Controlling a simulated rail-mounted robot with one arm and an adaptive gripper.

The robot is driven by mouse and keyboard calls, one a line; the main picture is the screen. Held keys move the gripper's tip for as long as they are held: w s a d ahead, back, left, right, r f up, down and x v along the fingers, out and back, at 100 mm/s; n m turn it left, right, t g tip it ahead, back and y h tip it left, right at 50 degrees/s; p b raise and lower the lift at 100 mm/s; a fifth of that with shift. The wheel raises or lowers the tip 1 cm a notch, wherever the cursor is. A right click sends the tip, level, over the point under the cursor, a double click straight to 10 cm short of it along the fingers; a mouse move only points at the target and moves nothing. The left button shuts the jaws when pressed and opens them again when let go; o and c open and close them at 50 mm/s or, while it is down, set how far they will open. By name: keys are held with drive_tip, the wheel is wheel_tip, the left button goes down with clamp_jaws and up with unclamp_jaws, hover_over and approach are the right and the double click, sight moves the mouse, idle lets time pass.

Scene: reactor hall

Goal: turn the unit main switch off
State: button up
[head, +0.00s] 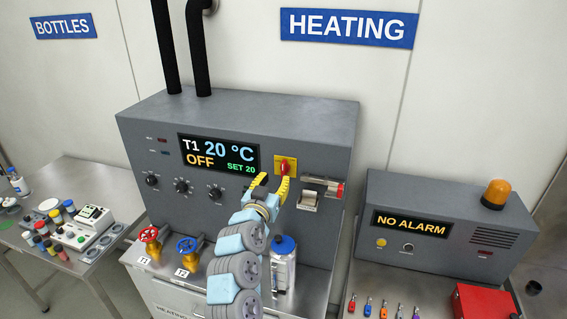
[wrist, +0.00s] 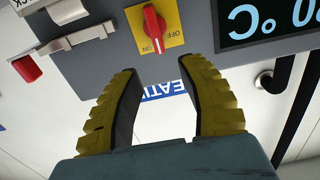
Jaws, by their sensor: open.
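The unit main switch (head: 285,166) is a red rotary handle on a yellow plate, on the front of the grey heating unit (head: 240,112). In the wrist view the handle (wrist: 154,22) shows upside down at the top, close to upright on its plate, with ON and OFF lettering beside it. My gripper (head: 273,183) is open and empty, just below and slightly left of the switch in the head view. In the wrist view its two yellow fingers (wrist: 160,70) stand apart, with the handle beyond their tips. No contact is visible. The unit's display (head: 219,153) reads T1 20 °C, OFF, SET 20.
A metal latch with a red end (head: 322,190) projects right of the switch. Black knobs (head: 182,186) sit left. Red (head: 150,235) and blue (head: 187,246) valve wheels and a blue-capped bottle (head: 284,265) stand below. An alarm box (head: 440,225) reading NO ALARM is at right.

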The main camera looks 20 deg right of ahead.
sight(283, 166)
drive_tip(key=shift+p+x, duration=0.5)
drive_tip(key=shift+x, duration=3.55)
drive_tip(key=shift+w+d+f, duration=0.1)
drive_tip(key=shift+w+d, duration=0.1)
clamp_jaws()
